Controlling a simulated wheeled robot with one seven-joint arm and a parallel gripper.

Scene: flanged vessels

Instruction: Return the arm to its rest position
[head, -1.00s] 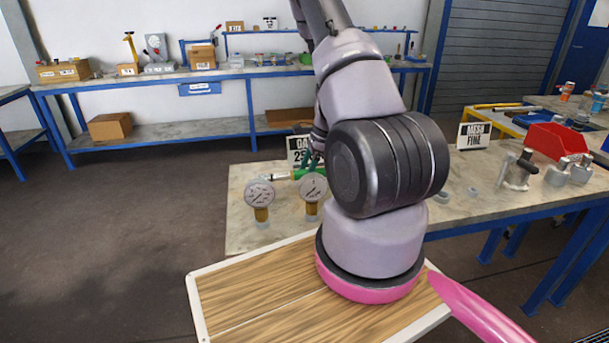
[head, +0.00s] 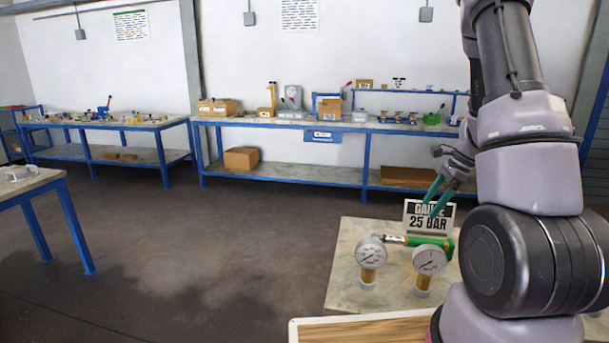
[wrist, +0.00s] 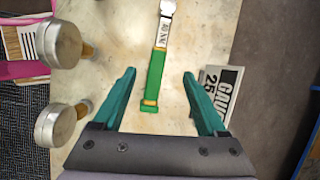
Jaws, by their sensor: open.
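My gripper (head: 436,192) is open and empty, raised above the near workbench in the head view. In the wrist view my gripper (wrist: 160,80) has its two teal fingers spread wide apart. Between and beyond them a green-handled tool (wrist: 155,75) lies on the bench top; nothing is held. The same green-handled tool (head: 432,243) shows in the head view behind the gauges. My arm rises on the right of the head view, bent at its elbow, and hides part of the bench.
Two pressure gauges (head: 371,255) (head: 428,260) stand on the near bench (head: 350,290). A "25 BAR" sign (head: 429,215) stands behind the tool, close to my fingers. A long blue bench (head: 330,180) lines the back wall. The floor at left is open.

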